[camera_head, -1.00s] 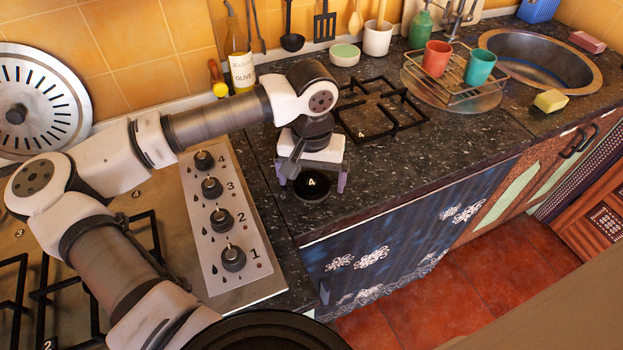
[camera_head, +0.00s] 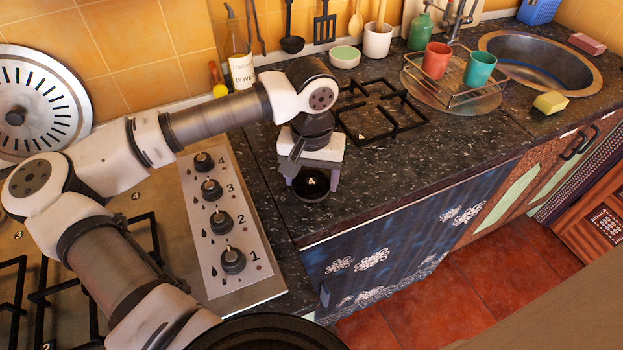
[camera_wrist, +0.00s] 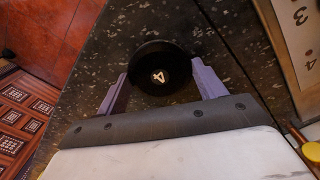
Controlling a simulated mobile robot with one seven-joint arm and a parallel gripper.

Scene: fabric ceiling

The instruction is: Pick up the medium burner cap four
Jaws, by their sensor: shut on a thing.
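The burner cap (camera_head: 312,185) is a round black disc with a white 4 on top. It is on or just above the dark speckled counter, right of the knob panel; I cannot tell if it touches the counter. My gripper (camera_head: 310,180) points down over it. In the wrist view the cap (camera_wrist: 160,68) sits between the two purple fingers of my gripper (camera_wrist: 159,84), which are shut on its sides.
The stove's knob panel (camera_head: 228,220) is left of the cap. A black pan grate (camera_head: 380,112) lies on the counter behind it. A wire rack (camera_head: 470,92) with two cups stands farther right, near the sink (camera_head: 540,65). The counter's front edge is close by.

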